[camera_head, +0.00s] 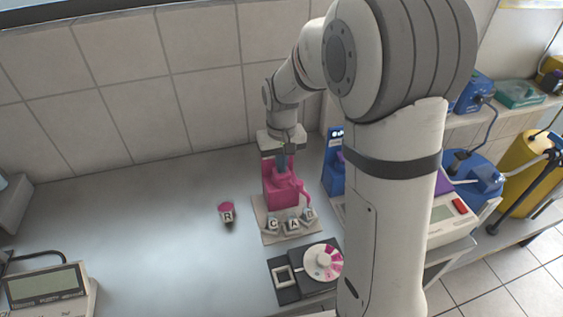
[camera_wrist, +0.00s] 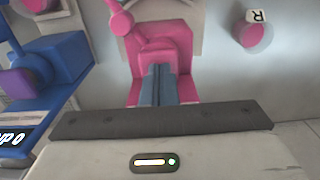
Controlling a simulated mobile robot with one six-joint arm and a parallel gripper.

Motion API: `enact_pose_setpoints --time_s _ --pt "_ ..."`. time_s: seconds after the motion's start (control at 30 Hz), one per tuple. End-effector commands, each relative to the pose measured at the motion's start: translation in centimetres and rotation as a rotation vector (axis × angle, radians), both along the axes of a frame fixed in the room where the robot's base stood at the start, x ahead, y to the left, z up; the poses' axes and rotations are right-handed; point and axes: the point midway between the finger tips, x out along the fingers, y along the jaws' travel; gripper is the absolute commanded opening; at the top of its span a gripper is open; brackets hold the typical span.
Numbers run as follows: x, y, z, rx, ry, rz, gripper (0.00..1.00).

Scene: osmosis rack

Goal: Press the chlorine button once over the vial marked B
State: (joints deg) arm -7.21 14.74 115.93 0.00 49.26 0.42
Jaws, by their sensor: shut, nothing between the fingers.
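A pink dispenser (camera_head: 281,188) stands on a beige board (camera_head: 262,228), its curved spout reaching forward. No chlorine label is readable. In front of it are small vials marked C (camera_head: 273,223) and A (camera_head: 292,225). A third vial (camera_head: 308,214), near the spout tip, has a letter I cannot read clearly, so I cannot confirm which is B. My gripper (camera_head: 282,168) points down at the dispenser's top, its blue-grey fingers shut and empty. In the wrist view the fingers (camera_wrist: 163,85) overlap the pink dispenser (camera_wrist: 165,42); whether they touch it I cannot tell.
A pink vial marked R (camera_head: 227,212) stands apart on the left. A blue device (camera_head: 334,172) stands close right of the dispenser. A black comparator with a pink-and-white disc (camera_head: 322,262) lies in front. A meter (camera_head: 45,288) sits at front left. The left-middle bench is clear.

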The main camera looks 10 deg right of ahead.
Motion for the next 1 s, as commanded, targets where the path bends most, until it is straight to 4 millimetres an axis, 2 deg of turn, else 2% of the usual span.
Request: enact_pose_setpoints --time_s 0.03,0.07,0.47,0.57,1.0 --pt "0.0 0.0 -0.8 0.000 0.002 0.000 0.00" --pt "0.0 0.0 -0.9 0.000 0.002 0.000 0.00" --pt "-0.2 0.0 -0.4 -0.001 0.007 0.000 0.00" --pt "-0.2 0.0 0.8 -0.001 0.005 0.000 0.00" --pt "0.1 0.0 9.9 0.001 -0.009 0.000 0.00"
